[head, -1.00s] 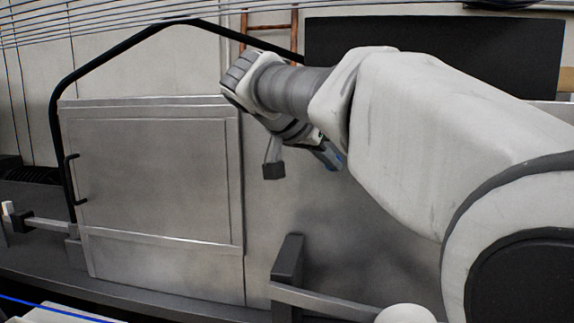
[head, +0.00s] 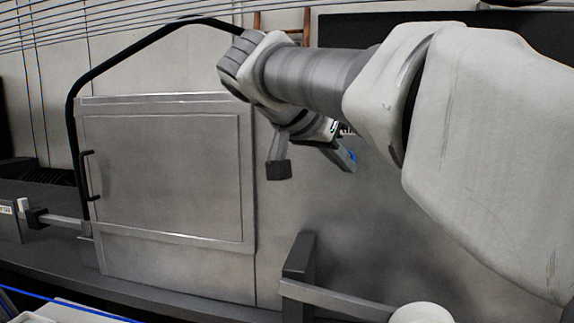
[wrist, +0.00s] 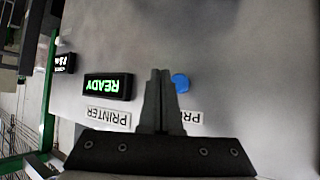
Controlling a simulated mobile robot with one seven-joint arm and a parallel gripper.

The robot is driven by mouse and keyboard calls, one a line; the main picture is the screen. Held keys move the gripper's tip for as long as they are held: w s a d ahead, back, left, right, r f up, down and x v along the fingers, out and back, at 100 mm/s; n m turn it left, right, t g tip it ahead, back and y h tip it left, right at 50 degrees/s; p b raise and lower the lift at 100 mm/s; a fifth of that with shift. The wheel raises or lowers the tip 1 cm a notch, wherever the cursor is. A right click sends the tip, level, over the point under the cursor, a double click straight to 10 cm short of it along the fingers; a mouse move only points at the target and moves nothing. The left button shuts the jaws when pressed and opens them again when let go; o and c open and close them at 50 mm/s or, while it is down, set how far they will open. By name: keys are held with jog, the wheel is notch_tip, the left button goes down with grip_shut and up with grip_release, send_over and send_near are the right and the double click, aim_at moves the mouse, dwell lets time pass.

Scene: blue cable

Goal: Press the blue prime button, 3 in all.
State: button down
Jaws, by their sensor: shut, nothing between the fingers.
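The round blue prime button (wrist: 181,83) is on the grey panel in the wrist view, just right of my fingertips. My gripper (wrist: 160,74) is shut and empty, its tips pointing toward the panel. The tips overlap the panel just left of the button; I cannot tell whether they touch anything. In the head view my gripper (head: 345,160) is at the grey panel, with a small blue spot (head: 351,156) beside its tip, likely the button. A white label reading "PRI…" (wrist: 192,117) is partly hidden by my finger.
A green lit READY sign (wrist: 108,86) and a PRINTER label (wrist: 108,116) are left of the fingers in the wrist view. A steel cabinet (head: 165,180) with a black handle stands left in the head view. A dark post with a grey bar (head: 335,300) juts out below my arm.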

jog(key=shift+s+a+b, duration=0.15)
jog(key=shift+s+a, duration=0.05)
jog(key=shift+s, duration=0.35)
jog(key=shift+s+a+b, duration=0.15)
jog(key=shift+s, duration=0.4)
jog(key=shift+f, duration=0.1)
